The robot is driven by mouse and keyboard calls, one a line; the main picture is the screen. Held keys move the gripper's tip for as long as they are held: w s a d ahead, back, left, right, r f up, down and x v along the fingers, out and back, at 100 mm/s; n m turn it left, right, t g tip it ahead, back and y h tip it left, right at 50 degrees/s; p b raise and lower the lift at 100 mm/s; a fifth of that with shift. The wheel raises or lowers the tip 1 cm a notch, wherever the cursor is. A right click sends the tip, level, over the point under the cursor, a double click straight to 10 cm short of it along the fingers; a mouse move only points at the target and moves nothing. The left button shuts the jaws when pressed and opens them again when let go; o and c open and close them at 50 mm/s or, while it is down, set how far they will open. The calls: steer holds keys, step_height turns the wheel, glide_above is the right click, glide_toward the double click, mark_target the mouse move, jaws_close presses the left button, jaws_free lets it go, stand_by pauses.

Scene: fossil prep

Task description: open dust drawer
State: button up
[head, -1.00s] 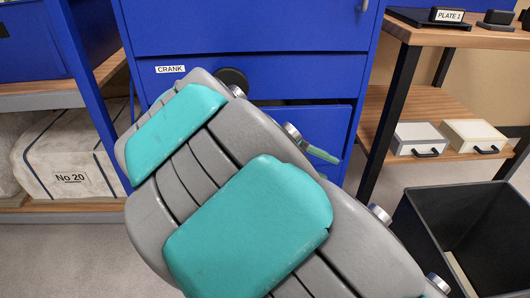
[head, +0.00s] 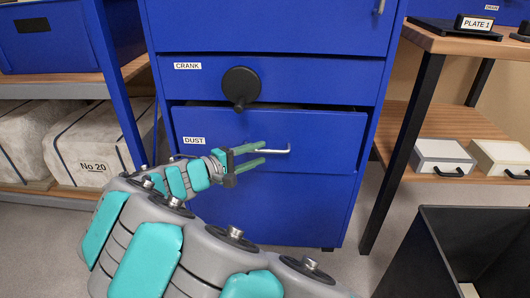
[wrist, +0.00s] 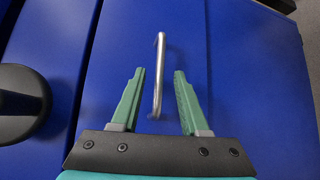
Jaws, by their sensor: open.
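The blue dust drawer (head: 215,125), with a white DUST label (head: 194,141), is in the cabinet front below the crank panel. A dark gap shows along its top edge. Its metal bar handle (head: 288,149) is near the middle of the front. My gripper (head: 264,153) is at the handle with its green fingers open. In the wrist view the handle (wrist: 161,60) runs between the two fingers (wrist: 159,73), with a visible gap to each. Whether the fingers reach past the bar in depth is hard to tell.
A black round crank (head: 240,85) sticks out just above the dust drawer, and it shows at the left in the wrist view (wrist: 20,103). A wooden shelf unit (head: 440,45) stands right of the cabinet. An open black bin (head: 470,225) is at the lower right.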

mark_target(262, 152)
steer(key=shift+x, duration=1.55)
steer(key=shift+c, duration=0.2)
jaws_close()
